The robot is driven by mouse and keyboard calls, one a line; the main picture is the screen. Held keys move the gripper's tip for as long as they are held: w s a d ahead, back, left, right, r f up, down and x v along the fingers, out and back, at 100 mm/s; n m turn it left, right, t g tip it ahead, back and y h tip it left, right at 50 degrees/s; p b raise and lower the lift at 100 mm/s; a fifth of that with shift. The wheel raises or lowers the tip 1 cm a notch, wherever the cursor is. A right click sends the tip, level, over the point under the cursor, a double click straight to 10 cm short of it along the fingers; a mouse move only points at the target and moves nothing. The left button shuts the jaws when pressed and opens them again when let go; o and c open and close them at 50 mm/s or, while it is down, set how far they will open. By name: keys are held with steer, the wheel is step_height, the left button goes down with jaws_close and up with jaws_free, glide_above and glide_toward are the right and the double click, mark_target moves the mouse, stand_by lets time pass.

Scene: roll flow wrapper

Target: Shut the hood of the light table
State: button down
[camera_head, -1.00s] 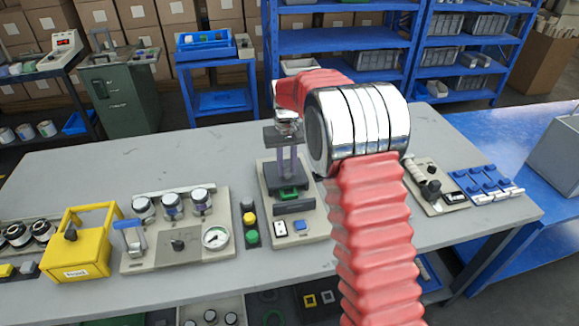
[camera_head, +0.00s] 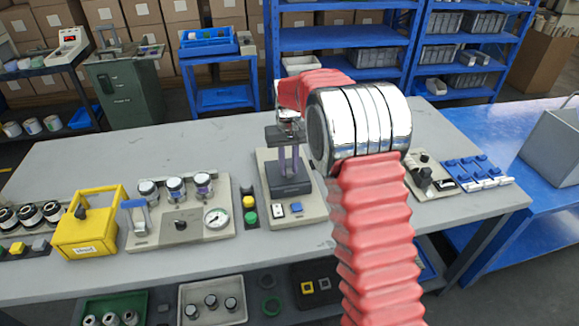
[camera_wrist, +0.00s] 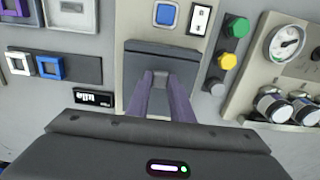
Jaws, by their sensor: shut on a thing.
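The light table (camera_head: 308,208) is a beige unit on the grey workbench, with a white switch and a blue button at its front. Its dark grey hood (camera_head: 290,188) lies low over the unit, and no green surface shows under it. The hood also shows in the wrist view (camera_wrist: 140,60). My gripper (camera_head: 289,174) points down at the hood. In the wrist view its two purple-grey fingers (camera_wrist: 163,79) come together at the hood, shut on a part of it. The held part is mostly hidden between the fingertips.
A yellow and green button box (camera_head: 249,209) stands just left of the light table. Further left are a gauge panel (camera_head: 160,233) with jars and a yellow box (camera_head: 85,235). A switch panel (camera_head: 432,182) stands to the right. Bare bench lies behind.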

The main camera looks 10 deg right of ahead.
steer(key=shift+s+a, duration=0.1)
steer(key=shift+s, duration=0.1)
steer(key=c, duration=1.6)
jaws_free()
steer(key=shift+o, duration=0.2)
steer(key=shift+r, duration=0.1)
step_height(320, 180, up, 14)
steer(key=shift+f, duration=0.25)
steer(key=shift+w, duration=0.1)
